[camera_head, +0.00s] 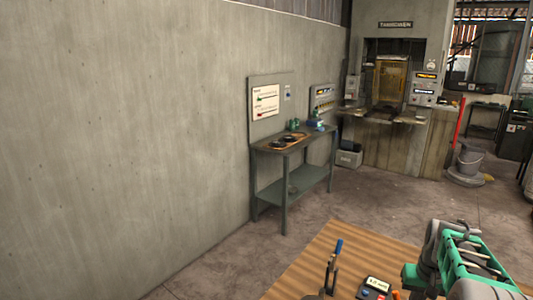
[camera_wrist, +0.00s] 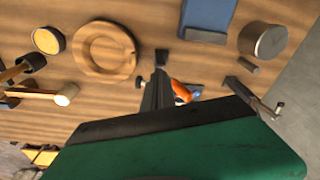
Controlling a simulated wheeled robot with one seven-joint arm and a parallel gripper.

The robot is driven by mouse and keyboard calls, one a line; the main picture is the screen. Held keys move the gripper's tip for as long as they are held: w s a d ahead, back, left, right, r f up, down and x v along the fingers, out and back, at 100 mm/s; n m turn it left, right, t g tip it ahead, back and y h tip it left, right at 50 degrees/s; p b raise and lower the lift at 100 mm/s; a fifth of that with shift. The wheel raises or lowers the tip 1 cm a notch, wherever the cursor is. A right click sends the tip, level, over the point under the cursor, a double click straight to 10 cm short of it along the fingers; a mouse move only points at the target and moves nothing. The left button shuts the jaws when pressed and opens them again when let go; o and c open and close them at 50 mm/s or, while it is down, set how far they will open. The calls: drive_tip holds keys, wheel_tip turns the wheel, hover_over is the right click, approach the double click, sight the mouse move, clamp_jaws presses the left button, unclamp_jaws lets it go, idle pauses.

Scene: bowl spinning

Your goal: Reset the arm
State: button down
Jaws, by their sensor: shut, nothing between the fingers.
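My arm, with green and grey links, shows at the lower right of the head view, over the near wooden table (camera_head: 325,258). My gripper (camera_wrist: 160,65) is in the wrist view, with its dark fingers together and nothing between them. It points over the wooden tabletop (camera_wrist: 75,105), and I cannot tell how high above it. A round wooden dish (camera_wrist: 104,50) lies just left of the fingertips. A small orange-handled tool (camera_wrist: 181,91) is close to the right of the fingers, partly hidden.
In the wrist view, a blue flat object (camera_wrist: 207,17), a metal cylinder (camera_wrist: 263,41), a yellow-topped round item (camera_wrist: 48,40) and wooden-handled tools (camera_wrist: 38,94) lie around. In the head view, a side bench (camera_head: 292,143) stands by the wall. The floor between is clear.

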drive_tip(key=s+a+f+m+g+b, duration=0.1)
drive_tip(key=s+a+f+b, duration=0.35)
drive_tip(key=s+a, duration=0.85)
drive_tip(key=s+a+n+t+b, duration=0.2)
drive_tip(key=a+n+t+b, duration=0.1)
drive_tip(key=a, duration=0.8)
drive_tip(key=shift+s+a+r+n+b, duration=0.2)
drive_tip(key=shift+n+b, duration=0.7)
drive_tip(key=shift+b, duration=0.35)
drive_tip(key=shift+d, duration=0.1)
